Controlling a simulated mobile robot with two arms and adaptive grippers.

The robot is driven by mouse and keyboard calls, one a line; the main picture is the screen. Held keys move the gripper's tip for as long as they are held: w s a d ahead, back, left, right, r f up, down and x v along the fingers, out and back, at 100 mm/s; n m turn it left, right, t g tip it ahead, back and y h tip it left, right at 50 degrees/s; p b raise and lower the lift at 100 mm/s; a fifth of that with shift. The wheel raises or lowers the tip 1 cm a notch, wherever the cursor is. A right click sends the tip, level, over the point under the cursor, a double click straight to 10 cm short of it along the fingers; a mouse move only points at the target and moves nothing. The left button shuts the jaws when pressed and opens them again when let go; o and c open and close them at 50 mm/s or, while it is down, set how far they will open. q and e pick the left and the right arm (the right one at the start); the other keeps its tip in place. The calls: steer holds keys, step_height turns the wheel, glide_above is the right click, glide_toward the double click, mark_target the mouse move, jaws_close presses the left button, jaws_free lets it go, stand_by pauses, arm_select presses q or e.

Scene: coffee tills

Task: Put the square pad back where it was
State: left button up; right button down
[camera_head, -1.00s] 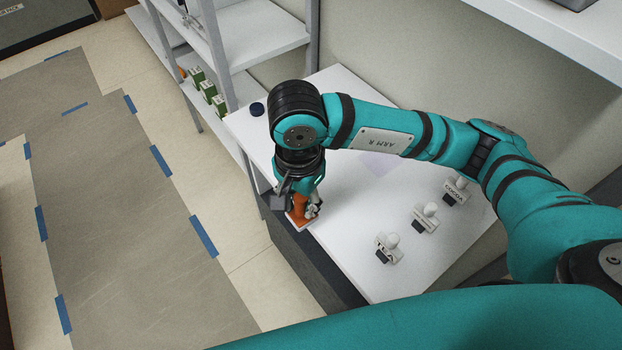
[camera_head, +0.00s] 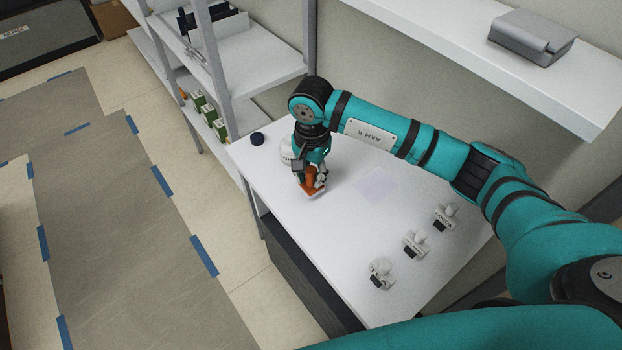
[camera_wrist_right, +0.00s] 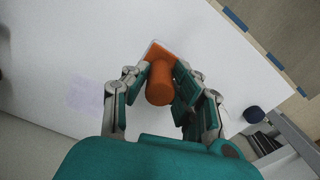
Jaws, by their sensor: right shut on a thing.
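My right gripper (camera_head: 314,181) is shut on an orange handled pad with a square base (camera_head: 309,192), over the left part of the white counter. In the right wrist view my fingers (camera_wrist_right: 163,84) close around the orange round handle (camera_wrist_right: 160,86), with the square base (camera_wrist_right: 157,50) beyond it. I cannot tell whether the base touches the counter. A pale lilac square mark (camera_head: 374,186) lies on the counter to the right of the gripper, and it also shows in the right wrist view (camera_wrist_right: 86,97). My left gripper is not in view.
Three small white stamp-like items, (camera_head: 381,273), (camera_head: 415,243) and (camera_head: 445,216), stand along the counter's right part. A dark blue round thing (camera_head: 257,139) stands at the far left corner. A white round thing (camera_head: 287,153) sits partly behind my gripper. A shelf (camera_head: 500,60) overhangs the back.

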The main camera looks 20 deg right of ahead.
mark_target(311, 186)
steer(key=shift+s+f+p, duration=0.2)
steer(key=shift+f+p, duration=0.25)
steer(key=shift+f, duration=1)
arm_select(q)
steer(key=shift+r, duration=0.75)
arm_select(e)
steer(key=shift+a, duration=0.1)
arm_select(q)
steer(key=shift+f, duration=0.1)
arm_select(e)
steer(key=shift+f, duration=0.1)
steer(key=shift+f+b, duration=0.15)
steer(key=shift+b, duration=0.15)
steer(key=c, duration=1.1)
jaws_free()
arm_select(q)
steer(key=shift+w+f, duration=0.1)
arm_select(e)
steer(key=shift+r, duration=0.2)
